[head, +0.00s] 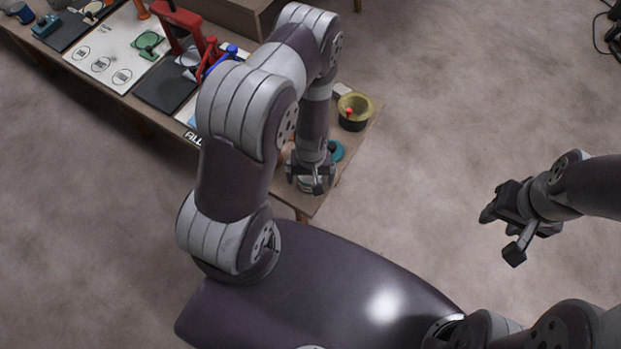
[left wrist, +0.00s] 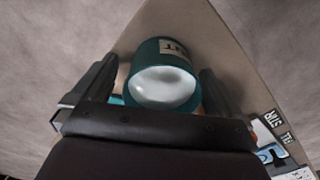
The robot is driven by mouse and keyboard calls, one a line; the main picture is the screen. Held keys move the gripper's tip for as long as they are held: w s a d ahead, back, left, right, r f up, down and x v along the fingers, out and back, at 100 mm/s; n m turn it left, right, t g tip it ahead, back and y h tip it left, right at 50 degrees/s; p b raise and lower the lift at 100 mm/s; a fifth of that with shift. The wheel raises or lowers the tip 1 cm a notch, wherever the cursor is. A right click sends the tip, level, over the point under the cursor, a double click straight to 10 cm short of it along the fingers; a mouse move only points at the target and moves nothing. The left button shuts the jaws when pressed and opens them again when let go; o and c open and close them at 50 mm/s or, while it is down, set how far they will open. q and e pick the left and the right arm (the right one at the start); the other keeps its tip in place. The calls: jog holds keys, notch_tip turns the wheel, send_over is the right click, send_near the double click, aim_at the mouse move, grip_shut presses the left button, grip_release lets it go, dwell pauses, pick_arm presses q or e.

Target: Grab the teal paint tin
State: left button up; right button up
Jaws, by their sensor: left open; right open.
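The teal paint tin (left wrist: 163,82) shows in the left wrist view, with a pale round face towards the camera and a light label on its side. It lies between the two spread fingers of my left gripper (left wrist: 158,70), with a gap visible on each side. In the head view my left gripper (head: 312,182) points down over the near right corner of the table and hides most of the tin. My right gripper (head: 510,222) is open and empty, over bare floor away from the table.
A teal round thing (head: 336,151) lies just behind my left gripper. A dark and yellowish bowl (head: 354,110) with a red ball stands at the table's right edge (head: 362,138). A red stand (head: 182,30), blue clamp (head: 222,58) and mats are farther left.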

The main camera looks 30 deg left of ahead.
pick_arm(q)
jog(key=shift+s+a, duration=0.1)
jog(key=shift+c, duration=1.2)
jog(key=c, duration=1)
jog(key=shift+c, duration=0.2)
